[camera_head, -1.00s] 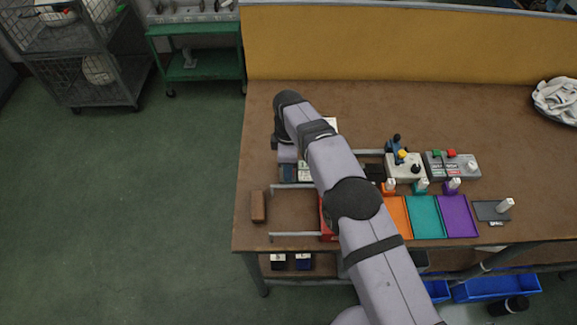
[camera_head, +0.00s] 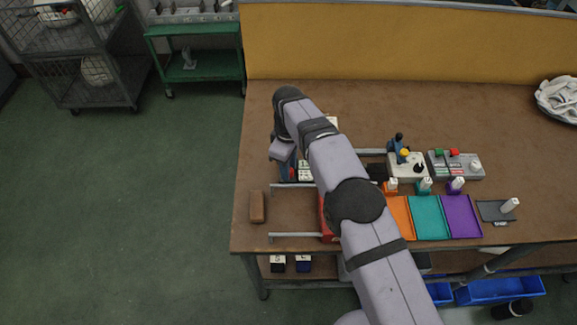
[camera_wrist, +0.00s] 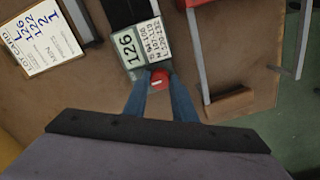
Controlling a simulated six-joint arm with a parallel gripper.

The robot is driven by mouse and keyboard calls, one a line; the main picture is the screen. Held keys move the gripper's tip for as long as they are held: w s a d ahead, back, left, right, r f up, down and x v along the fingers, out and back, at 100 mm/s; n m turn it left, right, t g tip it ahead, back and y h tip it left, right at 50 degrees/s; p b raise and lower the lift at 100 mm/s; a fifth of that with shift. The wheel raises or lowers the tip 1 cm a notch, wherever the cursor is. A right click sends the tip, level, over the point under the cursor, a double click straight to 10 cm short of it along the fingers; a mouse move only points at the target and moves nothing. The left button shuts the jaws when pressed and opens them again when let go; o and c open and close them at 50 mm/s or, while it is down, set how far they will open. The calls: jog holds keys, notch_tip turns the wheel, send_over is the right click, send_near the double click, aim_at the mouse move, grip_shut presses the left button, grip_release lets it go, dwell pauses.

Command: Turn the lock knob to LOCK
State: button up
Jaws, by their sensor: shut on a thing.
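The lock knob is a small round red knob (camera_wrist: 160,79) with a white mark, in the wrist view at the lower edge of a panel with a display (camera_wrist: 137,45) that reads 126 on top. My gripper (camera_wrist: 158,86) has its two blue fingers on either side of the knob and is shut on it. In the head view my gripper (camera_head: 287,168) is at the left end of the fixture, beside the display panel (camera_head: 305,171). I cannot read any LOCK lettering or tell which position the knob's mark points to.
A printed lot card (camera_wrist: 42,38) lies left in the wrist view. A brown block (camera_head: 257,206) and metal rails (camera_head: 295,236) are near the table's left edge. Orange, teal (camera_head: 429,217) and purple trays stand right of my arm. A control box (camera_head: 455,163) is behind them.

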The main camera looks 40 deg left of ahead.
jog(key=o, duration=1)
jog(key=shift+o, duration=0.2)
jog(key=shift+r, duration=0.1)
jog(key=shift+r+b, duration=0.7)
jog(key=shift+r, duration=2.9)
